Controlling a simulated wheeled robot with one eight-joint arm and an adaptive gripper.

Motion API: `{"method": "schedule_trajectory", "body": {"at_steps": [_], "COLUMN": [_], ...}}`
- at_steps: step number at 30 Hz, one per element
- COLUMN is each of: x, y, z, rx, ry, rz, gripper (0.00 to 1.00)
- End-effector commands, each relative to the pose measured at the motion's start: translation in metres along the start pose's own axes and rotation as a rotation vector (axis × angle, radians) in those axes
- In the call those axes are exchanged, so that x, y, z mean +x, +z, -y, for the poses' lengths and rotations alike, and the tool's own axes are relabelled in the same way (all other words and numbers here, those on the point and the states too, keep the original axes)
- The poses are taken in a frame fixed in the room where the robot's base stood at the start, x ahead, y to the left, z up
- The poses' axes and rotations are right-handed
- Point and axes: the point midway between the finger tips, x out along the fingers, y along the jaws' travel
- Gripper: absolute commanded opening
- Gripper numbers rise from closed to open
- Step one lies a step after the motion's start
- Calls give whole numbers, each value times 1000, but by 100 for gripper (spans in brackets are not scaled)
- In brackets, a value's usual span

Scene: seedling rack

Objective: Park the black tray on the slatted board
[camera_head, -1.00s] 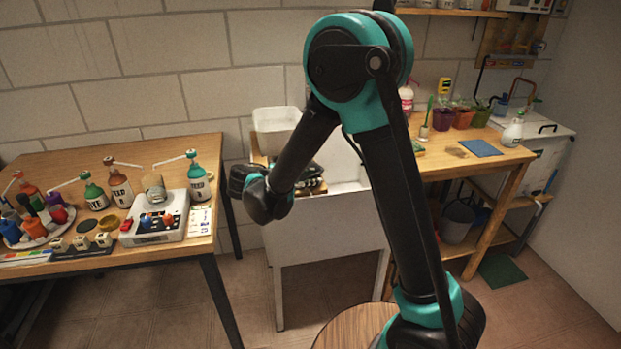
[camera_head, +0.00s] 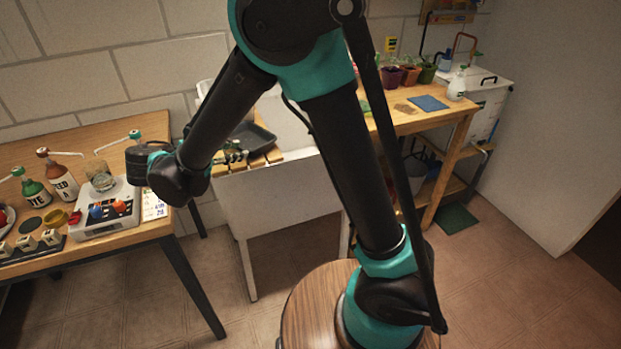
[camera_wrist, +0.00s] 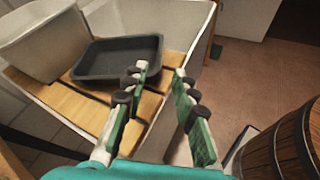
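The black tray (camera_wrist: 118,58) is a shallow, empty rectangular pan. It lies over the wooden slatted board (camera_wrist: 60,97), towards its far side in the wrist view; whether it rests fully flat I cannot tell. In the head view the tray (camera_head: 252,138) shows partly behind my arm, with slats of the board (camera_head: 272,155) in front of it. My gripper (camera_wrist: 161,73) is open and empty, with its two fingers apart. The arm hides part of the tray in the head view.
A pale tub (camera_wrist: 40,40) stands left of the tray. The board lies across a white sink (camera_head: 280,195). A table with bottles and a scale (camera_head: 105,212) is on the left. A bench with pots (camera_head: 408,75) and a blue mat (camera_head: 428,103) is on the right.

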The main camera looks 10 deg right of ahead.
Motion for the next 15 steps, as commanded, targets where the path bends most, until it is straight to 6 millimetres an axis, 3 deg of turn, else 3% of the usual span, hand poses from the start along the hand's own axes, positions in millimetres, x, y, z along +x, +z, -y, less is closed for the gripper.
{"method": "schedule_trajectory", "body": {"at_steps": [4, 8, 12, 15], "x": [31, 82, 132, 157], "y": [13, 31, 48, 56], "z": [14, 47, 98, 139], "rx": [65, 210, 434, 619], "ry": [-54, -158, -301, -410], "rz": [-45, -134, -242, -309], "gripper": [28, 28, 28, 28]}}
